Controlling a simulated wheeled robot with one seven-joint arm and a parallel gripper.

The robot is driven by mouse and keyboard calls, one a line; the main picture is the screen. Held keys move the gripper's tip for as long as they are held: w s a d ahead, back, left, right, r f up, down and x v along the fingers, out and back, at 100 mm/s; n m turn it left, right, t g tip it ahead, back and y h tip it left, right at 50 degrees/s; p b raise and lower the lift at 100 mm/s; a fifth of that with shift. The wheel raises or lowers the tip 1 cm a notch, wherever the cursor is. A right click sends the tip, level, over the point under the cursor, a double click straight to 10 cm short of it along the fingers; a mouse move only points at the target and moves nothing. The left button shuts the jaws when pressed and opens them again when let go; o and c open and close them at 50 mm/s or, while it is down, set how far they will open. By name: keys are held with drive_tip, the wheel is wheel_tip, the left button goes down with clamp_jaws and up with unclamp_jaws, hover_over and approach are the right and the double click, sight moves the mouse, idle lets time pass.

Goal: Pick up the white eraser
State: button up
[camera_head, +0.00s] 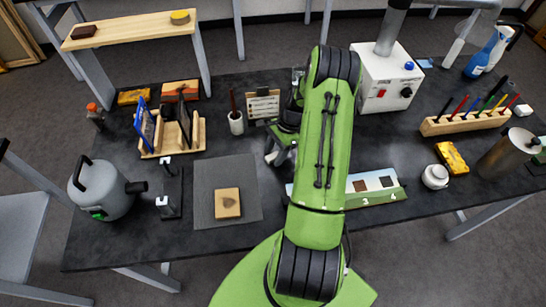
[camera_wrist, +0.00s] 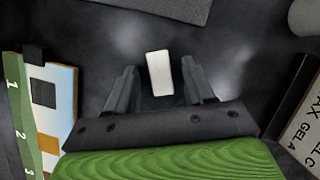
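The white eraser (camera_wrist: 160,73) is a small white block on the dark tabletop in the wrist view. It appears between the two fingers of my gripper (camera_wrist: 159,68), with dark gaps on both sides. My gripper is open; I cannot tell how far above the table its tips are. In the head view my gripper (camera_head: 277,150) is low over the middle of the table, largely behind my green arm. I cannot make out the eraser there.
A numbered sample strip (camera_head: 376,186) lies right of my arm; it also shows in the wrist view (camera_wrist: 45,110). A lettered board (camera_head: 263,105) stands behind my gripper. A grey mat (camera_head: 205,185) bears a tan block (camera_head: 228,203). A white cup (camera_head: 236,123) stands nearby.

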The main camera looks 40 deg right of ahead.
sight(274, 155)
clamp_jaws()
wheel_tip(274, 155, up, 10)
drive_tip(key=shift+p, duration=0.45)
